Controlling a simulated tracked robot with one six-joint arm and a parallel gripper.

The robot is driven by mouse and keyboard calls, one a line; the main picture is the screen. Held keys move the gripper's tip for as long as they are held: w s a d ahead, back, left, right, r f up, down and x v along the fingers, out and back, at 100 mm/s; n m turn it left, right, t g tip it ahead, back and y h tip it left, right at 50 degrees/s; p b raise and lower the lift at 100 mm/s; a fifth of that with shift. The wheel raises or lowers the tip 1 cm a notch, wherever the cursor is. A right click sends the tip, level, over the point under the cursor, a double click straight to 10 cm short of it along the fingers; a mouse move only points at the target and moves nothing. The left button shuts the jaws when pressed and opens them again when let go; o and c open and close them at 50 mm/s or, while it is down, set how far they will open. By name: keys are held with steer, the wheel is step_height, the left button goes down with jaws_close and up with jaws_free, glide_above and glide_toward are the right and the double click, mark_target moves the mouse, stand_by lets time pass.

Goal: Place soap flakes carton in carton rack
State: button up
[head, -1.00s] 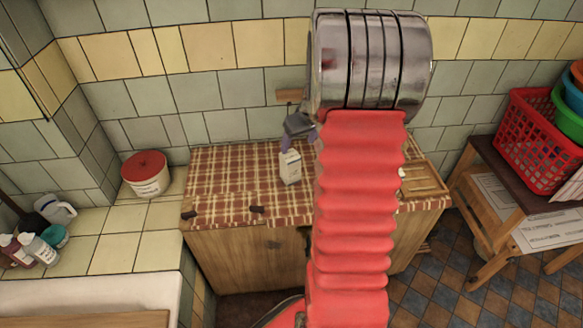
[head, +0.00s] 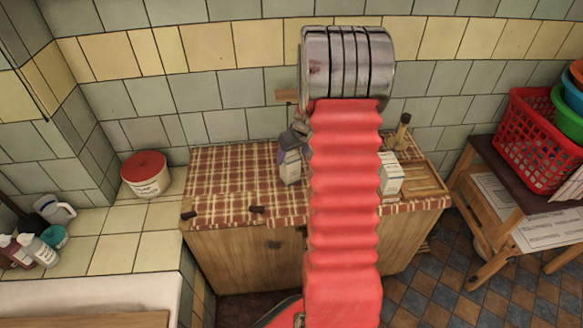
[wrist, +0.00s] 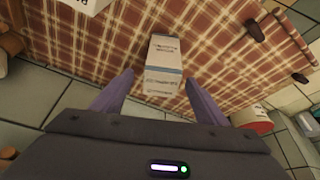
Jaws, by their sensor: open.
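A white and grey carton (head: 290,168) stands on the checked cloth, left of my arm. In the wrist view the same carton (wrist: 164,52) shows small print too blurred to read. My gripper (wrist: 159,82) is open, with one purple finger on each side of the carton's near end and gaps visible. In the head view my gripper is at the carton, partly hidden by my red arm. A second white carton (head: 391,181) stands right of my arm. A shallow wooden frame (head: 428,181), perhaps the carton rack, lies at the cloth's right end.
A red-lidded tub (head: 146,174) stands on the tiled ledge at left, with bottles (head: 38,250) nearer. A wooden object (head: 402,133) stands at the back right. A red basket (head: 541,140) sits on the side bench. The cloth's left part (head: 225,180) is mostly clear.

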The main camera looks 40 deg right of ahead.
steer(key=shift+x, duration=1.95)
steer(key=shift+f, duration=0.65)
steer(key=shift+c, duration=0.2)
steer(key=c, duration=1.4)
steer(key=shift+r, duration=0.1)
step_height(320, 180, up, 10)
steer(key=shift+f, duration=0.1)
